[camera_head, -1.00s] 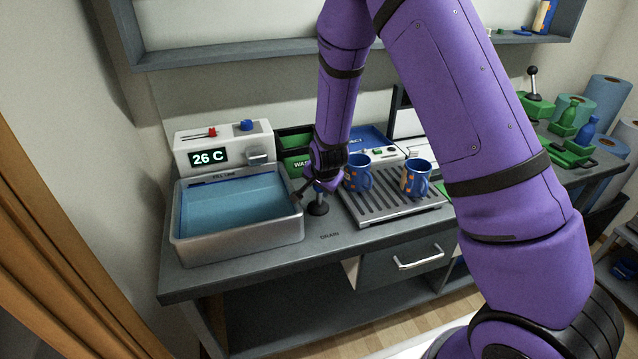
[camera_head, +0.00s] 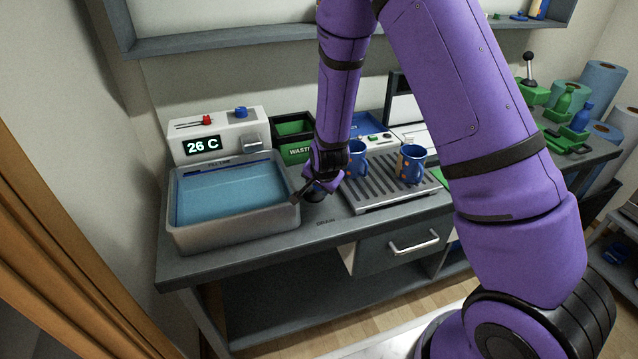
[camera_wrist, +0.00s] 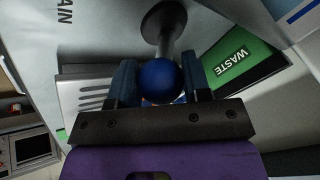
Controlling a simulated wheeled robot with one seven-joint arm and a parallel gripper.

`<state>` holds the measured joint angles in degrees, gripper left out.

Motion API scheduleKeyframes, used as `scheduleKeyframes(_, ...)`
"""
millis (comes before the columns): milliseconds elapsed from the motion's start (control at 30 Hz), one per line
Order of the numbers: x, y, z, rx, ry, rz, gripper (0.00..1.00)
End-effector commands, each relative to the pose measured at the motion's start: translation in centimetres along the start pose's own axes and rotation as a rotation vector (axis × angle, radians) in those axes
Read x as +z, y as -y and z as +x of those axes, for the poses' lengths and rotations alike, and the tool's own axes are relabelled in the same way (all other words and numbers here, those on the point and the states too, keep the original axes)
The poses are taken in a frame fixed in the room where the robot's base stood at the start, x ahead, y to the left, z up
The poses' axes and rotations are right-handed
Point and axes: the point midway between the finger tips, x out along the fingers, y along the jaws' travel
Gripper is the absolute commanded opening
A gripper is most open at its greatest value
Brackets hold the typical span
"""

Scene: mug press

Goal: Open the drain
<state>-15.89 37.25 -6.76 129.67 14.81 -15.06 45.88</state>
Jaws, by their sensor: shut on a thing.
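The drain lever is a blue ball knob (camera_wrist: 160,78) on a grey stalk with a round dark base (camera_head: 314,197). It stands on the counter right of the water tank, close to the "DRAIN" lettering. My gripper (camera_head: 316,187) is at the lever, and its jaws are shut on the knob. The wrist view shows one finger on each side of the ball, with the stalk running to its base beyond. In the head view the gripper hides the knob and most of the stalk. The metal tank (camera_head: 240,233) holds blue water.
A control box (camera_head: 220,135) reading 26 C stands behind the tank. Two blue mugs (camera_head: 411,164) stand on a slatted rack (camera_head: 365,205) close to the right of my gripper. A green "WASTE" bin (camera_head: 293,128) is behind. A drawer (camera_head: 385,258) is under the counter.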

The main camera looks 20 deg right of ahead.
Motion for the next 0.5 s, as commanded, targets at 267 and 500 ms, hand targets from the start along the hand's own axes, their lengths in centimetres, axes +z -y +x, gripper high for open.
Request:
scheduleKeyframes(267, 0.09, -0.64, 0.11, 0.014, 0.004, 0.005, 0.02)
scheduleKeyframes(500, 0.07, -0.42, 0.08, 0.009, 0.003, 0.003, 0.67)
